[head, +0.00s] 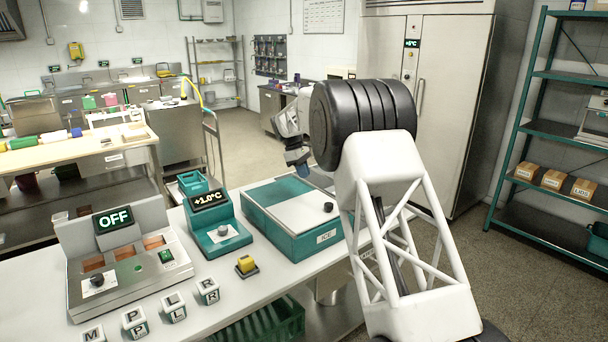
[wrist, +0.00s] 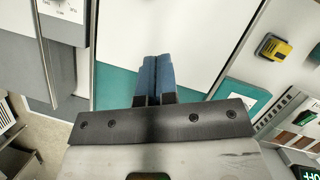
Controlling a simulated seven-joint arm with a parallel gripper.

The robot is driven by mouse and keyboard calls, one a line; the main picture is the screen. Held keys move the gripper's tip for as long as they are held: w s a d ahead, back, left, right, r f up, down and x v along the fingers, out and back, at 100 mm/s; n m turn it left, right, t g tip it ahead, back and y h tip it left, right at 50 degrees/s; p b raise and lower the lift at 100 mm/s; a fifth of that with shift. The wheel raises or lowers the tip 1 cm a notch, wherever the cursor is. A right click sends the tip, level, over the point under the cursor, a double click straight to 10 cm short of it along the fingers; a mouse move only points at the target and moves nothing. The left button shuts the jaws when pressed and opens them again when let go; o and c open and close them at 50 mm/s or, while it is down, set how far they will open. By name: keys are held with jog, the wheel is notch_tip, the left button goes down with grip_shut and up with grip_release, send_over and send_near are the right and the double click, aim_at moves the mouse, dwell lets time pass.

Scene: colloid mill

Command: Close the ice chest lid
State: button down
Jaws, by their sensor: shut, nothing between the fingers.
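The ice chest (head: 318,240) is a teal box labelled ICE on the white bench. Its white lid (head: 275,198) with a small dark knob (head: 328,207) lies flat over much of the top. A teal strip shows towards the far side; I cannot tell how wide any gap is. In the wrist view, the white lid (wrist: 185,25) and teal parts of the chest (wrist: 115,88) lie beyond the fingers. My gripper (head: 298,160) is at the chest's far edge, its blue fingers shut together and empty (wrist: 155,80). Whether they touch the chest is unclear. My arm hides the chest's right side.
A teal +1.0°C unit (head: 215,225) stands just left of the chest. A yellow button (head: 246,264), lettered cubes (head: 174,307) and a grey OFF machine (head: 125,262) are on the bench further left. Bare bench lies in front of the chest.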

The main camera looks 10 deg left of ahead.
jog(key=shift+w+a, duration=0.1)
jog(key=shift+a, duration=0.05)
jog(key=shift+w+a, duration=0.45)
jog(key=shift+a, duration=0.05)
jog(key=shift+d+f, duration=0.1)
jog(key=shift+f, duration=0.1)
dwell(0.3)
send_near(324, 210)
jog(key=f, duration=0.1)
jog(key=a+f, duration=0.2)
jog(key=f, duration=0.1)
jog(key=shift+w+a, duration=0.2)
jog(key=shift+w, duration=0.2)
jog(key=shift+s+d+f, duration=0.1)
jog(key=shift+s+d, duration=0.15)
jog(key=shift+d, duration=0.75)
jog(key=shift+s+d, duration=0.2)
jog(key=shift+d, duration=0.3)
jog(key=shift+s+d, duration=0.2)
jog(key=shift+d, duration=0.25)
